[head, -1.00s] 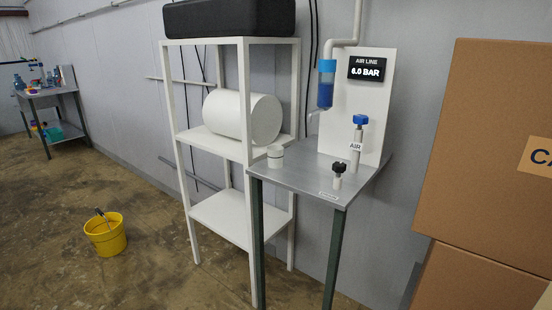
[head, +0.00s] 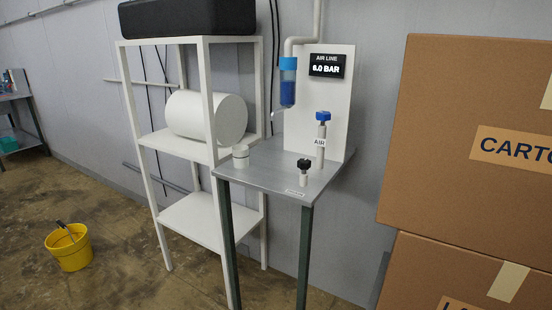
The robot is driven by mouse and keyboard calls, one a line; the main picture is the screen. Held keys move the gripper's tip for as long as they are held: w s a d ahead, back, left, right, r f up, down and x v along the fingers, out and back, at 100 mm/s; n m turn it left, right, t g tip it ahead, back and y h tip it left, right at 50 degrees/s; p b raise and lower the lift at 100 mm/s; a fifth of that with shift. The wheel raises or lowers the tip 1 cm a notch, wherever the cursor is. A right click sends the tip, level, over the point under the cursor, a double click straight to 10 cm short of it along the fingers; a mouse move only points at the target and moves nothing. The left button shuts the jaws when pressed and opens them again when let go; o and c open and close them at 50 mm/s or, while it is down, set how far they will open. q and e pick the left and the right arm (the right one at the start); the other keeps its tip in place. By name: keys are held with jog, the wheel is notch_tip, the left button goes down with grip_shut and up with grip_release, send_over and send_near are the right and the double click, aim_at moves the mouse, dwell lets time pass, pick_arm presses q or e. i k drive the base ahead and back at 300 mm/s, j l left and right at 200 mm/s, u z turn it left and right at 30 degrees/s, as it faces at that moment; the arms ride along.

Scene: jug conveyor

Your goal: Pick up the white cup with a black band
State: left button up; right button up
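Neither of my grippers is in view.
An air valve with a blue knob (head: 323,117) and a black-knobbed valve (head: 304,166) stand on the table. A white shelf (head: 190,150) is left, large cartons (head: 470,200) are right. A yellow bucket (head: 69,250) stands on the floor. Floor in front of the table is free.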

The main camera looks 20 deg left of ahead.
aim_at(240, 153)
jog(key=i+j+z, duration=0.15)
jog(key=j+z, duration=0.65)
jog(key=j, duration=0.35)
jog(key=i+j+z, duration=0.1)
jog(key=j, duration=0.4)
jog(key=j+z, duration=0.2)
jog(key=j, duration=2.5)
